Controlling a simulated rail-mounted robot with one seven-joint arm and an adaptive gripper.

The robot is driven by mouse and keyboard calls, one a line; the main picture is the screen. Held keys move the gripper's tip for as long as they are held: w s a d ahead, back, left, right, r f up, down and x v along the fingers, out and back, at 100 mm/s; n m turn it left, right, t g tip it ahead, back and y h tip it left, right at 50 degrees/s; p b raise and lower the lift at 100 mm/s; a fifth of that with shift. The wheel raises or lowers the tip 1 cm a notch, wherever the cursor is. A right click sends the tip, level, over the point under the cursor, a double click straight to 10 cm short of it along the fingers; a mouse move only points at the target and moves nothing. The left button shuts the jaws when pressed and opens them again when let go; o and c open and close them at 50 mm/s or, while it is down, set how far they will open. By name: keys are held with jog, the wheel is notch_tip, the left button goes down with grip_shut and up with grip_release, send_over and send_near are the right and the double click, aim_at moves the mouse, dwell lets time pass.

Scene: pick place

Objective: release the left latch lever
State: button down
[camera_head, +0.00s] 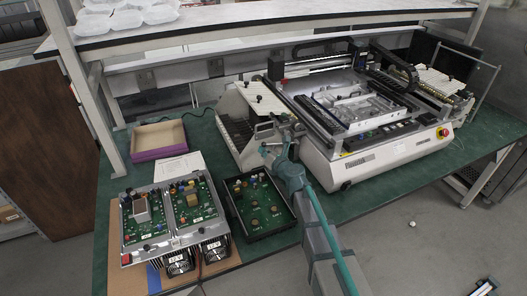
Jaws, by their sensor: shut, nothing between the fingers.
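The white pick-and-place machine (345,168) stands on the green bench. A feeder bank (262,97) with a cream top and small dark knobs is on its left side. My gripper (266,149) is at the front end of this left feeder bank, close to the machine's front left corner. It is small in the view; its fingers look shut with nothing held. I cannot pick out the left latch lever; it is too small or hidden behind my gripper and arm. I cannot tell whether my gripper touches anything there.
A black tray (237,222) with small parts lies just left of my arm. Green circuit boards with fans (166,221) are further left. A purple-edged box (158,152) and a white paper (181,171) lie behind them. A shelf (250,20) runs above the bench.

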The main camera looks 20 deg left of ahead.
aim_at(269, 136)
jog(key=r+p, duration=0.1)
jog(key=r+m+p, duration=0.1)
jog(key=r, duration=0.1)
jog(key=d+r+m+p, duration=0.1)
jog(key=p, duration=0.1)
jog(key=shift+w+r+y, duration=0.3)
jog(key=shift+w+r, duration=0.05)
jog(key=shift+w, duration=0.05)
jog(key=shift+w+d+r+m+p, duration=0.15)
jog(key=shift+w+r+p, duration=0.05)
jog(key=shift+r+p, duration=0.25)
jog(key=shift+w+d+r+m+p, duration=0.15)
jog(key=shift+r+p, duration=0.2)
jog(key=shift+p, duration=0.05)
jog(key=shift+w+r, duration=0.1)
jog(key=shift+r, duration=0.05)
jog(key=shift+d, duration=0.1)
jog(key=p+v, duration=0.1)
jog(key=v, duration=0.9)
jog(key=shift+f, duration=0.35)
